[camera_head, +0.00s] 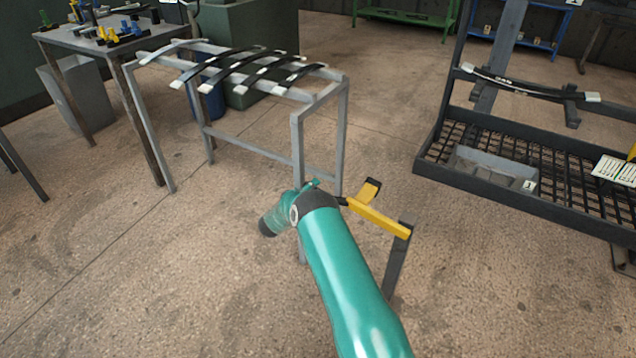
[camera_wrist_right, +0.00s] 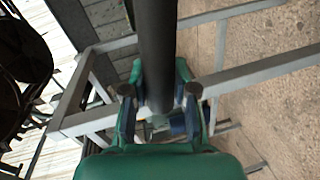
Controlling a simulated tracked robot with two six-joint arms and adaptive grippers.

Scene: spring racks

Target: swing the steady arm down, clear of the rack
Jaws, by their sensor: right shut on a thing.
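The grey metal rack (camera_head: 322,100) stands left of centre in the head view, with several black leaf springs (camera_head: 250,65) with pale ends across its top. A yellow bar (camera_head: 380,217) with a black end piece, seemingly the steady arm, sits just right of the rack's near leg, by a dark post (camera_head: 398,262). My right gripper (camera_head: 315,184) is mostly hidden behind its own teal wrist, at the bar's left end. In the right wrist view its fingers (camera_wrist_right: 158,100) are closed around a dark round bar (camera_wrist_right: 157,45), with the rack frame (camera_wrist_right: 260,68) beyond. My left gripper is not in view.
A workbench (camera_head: 75,40) with small coloured parts stands at the back left. At the right is a dark mesh-shelved stand (camera_head: 450,165) with a grey bin (camera_head: 490,168) and a leaf spring (camera_head: 520,88) above. The floor in front is clear.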

